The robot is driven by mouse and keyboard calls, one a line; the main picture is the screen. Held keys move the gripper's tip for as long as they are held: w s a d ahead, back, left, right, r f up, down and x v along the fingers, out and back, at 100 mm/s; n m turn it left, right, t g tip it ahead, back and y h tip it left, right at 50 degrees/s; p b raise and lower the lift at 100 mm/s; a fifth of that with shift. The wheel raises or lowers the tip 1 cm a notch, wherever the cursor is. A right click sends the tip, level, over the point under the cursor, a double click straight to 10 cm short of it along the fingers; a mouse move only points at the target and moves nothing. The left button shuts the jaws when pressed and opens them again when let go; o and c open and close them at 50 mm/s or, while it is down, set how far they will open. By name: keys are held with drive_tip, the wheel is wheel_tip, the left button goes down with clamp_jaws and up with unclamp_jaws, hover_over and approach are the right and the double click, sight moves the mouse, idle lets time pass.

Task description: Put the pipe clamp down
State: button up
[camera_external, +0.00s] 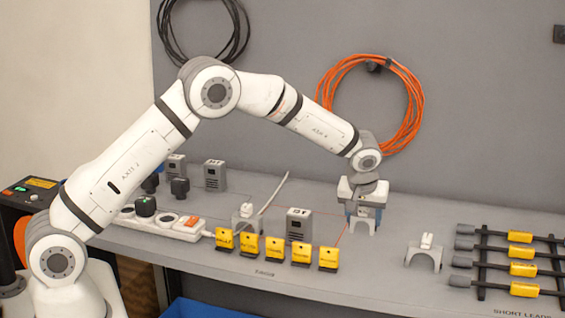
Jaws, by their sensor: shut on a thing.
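The pipe clamp (361,226) is a small grey arched piece under my gripper, at the right of the middle of the grey bench. My gripper (363,210) points straight down and is shut on it. The clamp's upper part is hidden by the jaws. Its feet are at or just above the bench top; I cannot tell whether they touch. A similar grey clamp with a white top (424,252) stands on the bench to the right. Another one (243,216) stands to the left, beside a pale cable.
Several yellow tags (275,248) stand along the front edge. A grey box (299,225) is left of my gripper. A black rack (510,262) with leads is at the right. A power strip (170,224) lies left. Bare bench lies between the held clamp and the right clamp.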

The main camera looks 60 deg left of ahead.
wheel_tip(320, 180, up, 4)
drive_tip(key=shift+f, duration=0.25)
drive_tip(key=shift+r+b, duration=0.15)
drive_tip(key=shift+b, duration=0.15)
drive_tip(key=shift+a, duration=0.35)
drive_tip(key=s+a+b, duration=0.1)
drive_tip(key=s+a, duration=0.5)
drive_tip(key=a, duration=0.5)
drive_tip(key=s+a+b, duration=0.2)
drive_tip(key=s+a, duration=0.4)
drive_tip(key=a, duration=0.6)
drive_tip(key=s+a+b, duration=0.1)
drive_tip(key=s+a, duration=0.5)
drive_tip(key=a, duration=0.5)
drive_tip(key=f, duration=0.5)
drive_tip(key=shift+s+a+f+p, duration=0.2)
drive_tip(key=shift+a+p, duration=0.1)
drive_tip(key=shift+a, duration=0.05)
drive_tip(key=shift+f+p, duration=0.3)
drive_tip(key=shift+f, duration=1.85)
